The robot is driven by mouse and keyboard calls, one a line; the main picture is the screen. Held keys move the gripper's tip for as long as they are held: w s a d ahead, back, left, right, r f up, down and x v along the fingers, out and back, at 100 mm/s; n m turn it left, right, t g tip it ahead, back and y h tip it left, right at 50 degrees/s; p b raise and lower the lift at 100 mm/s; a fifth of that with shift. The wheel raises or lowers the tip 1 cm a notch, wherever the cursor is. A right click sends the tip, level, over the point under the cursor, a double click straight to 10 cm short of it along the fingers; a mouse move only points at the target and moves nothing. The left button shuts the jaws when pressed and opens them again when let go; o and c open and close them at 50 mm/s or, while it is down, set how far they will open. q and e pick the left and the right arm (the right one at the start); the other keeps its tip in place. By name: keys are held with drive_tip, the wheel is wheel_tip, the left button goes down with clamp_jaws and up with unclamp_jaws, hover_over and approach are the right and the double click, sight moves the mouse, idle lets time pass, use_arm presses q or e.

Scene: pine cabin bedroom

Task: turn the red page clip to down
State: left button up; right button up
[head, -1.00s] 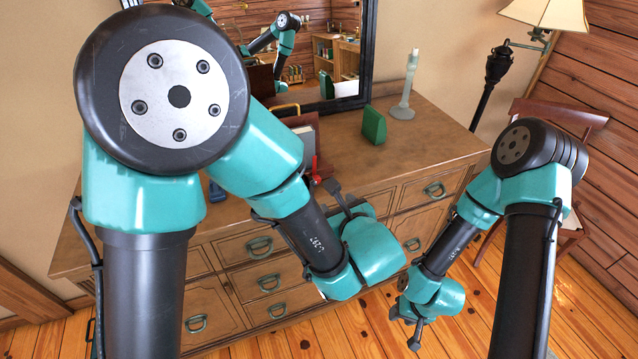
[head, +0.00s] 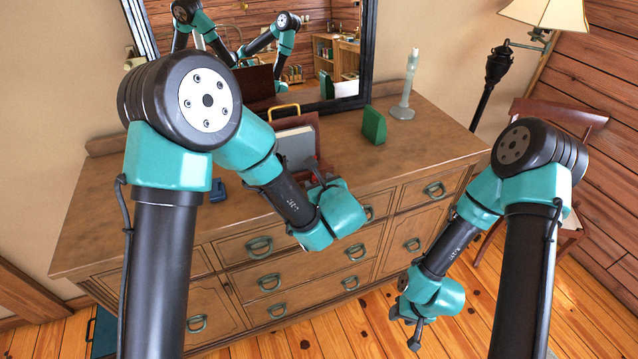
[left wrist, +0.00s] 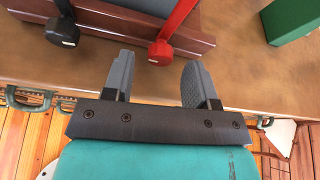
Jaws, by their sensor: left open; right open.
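In the head view my left gripper (head: 318,172) is at the stand's front and mostly hides the red clip (head: 312,162). My right gripper (head: 416,326) hangs open and empty before the dresser.
The wooden dresser (head: 375,165) carries a green block (head: 373,125), a pale lamp-like stand (head: 404,90) and a blue object (head: 216,191). A grey-white book (head: 296,147) rests on the stand. A mirror (head: 320,55) is behind.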

use_arm(q)
drive_tip(key=shift+w+a+f, duration=0.15)
drive_tip(key=shift+w+f, duration=0.05)
drive_tip(key=shift+w, duration=0.2)
clamp_jaws()
idle(0.4)
